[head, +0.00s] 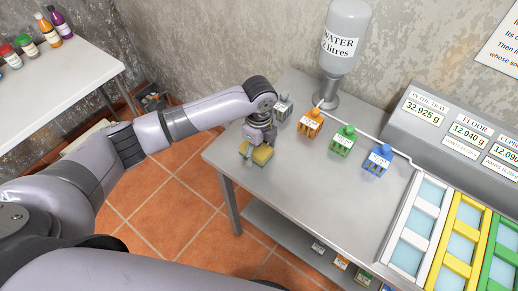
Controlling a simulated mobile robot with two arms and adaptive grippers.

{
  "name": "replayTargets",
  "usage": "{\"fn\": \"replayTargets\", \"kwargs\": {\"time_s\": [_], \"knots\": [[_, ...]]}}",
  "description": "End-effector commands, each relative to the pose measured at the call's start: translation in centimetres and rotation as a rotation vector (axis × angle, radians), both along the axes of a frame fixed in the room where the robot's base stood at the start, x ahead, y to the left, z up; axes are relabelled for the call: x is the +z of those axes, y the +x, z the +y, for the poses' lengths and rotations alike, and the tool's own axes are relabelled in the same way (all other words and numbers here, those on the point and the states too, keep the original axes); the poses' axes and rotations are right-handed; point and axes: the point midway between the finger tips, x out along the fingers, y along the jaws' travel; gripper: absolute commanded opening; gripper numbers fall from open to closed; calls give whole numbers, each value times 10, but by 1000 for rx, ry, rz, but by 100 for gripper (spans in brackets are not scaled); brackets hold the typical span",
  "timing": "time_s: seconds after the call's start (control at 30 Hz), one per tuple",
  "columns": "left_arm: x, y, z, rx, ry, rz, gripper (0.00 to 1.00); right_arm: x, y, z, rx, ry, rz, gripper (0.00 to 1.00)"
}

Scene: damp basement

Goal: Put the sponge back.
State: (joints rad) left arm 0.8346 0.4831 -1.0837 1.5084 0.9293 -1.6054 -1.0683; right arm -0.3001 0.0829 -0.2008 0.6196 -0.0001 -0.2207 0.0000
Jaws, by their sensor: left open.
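A yellow sponge (262,155) lies on the grey metal table (300,190) near its left end. My left gripper (257,150) points down right at the sponge, with its fingers open around or just over it. The fingers hide part of the sponge, and I cannot tell whether they touch it. My right gripper is not in view.
A grey (284,107), an orange (310,123), a green (342,139) and a blue (378,159) small container stand in a row behind the gripper. A water bottle (345,40) stands at the back. A console with displays (450,125) and coloured frames (462,235) are at right. The table's front middle is clear.

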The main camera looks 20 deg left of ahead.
Motion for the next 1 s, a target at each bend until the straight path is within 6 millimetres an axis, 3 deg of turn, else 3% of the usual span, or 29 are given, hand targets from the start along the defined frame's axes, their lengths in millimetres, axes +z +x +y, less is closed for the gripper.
{"fn": "replayTargets", "kwargs": {"time_s": [0.23, 0.37, 0.8, 1.0], "knots": [[2, 0, 0, 0, 0, -1, 70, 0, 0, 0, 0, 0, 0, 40], [13, 1, 0, 0, -2, -5, 70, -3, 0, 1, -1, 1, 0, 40], [100, 1, 0, 0, -1, -4, 70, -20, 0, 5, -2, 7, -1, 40], [120, 1, 0, 0, -1, -2, 70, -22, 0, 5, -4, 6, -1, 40]]}}
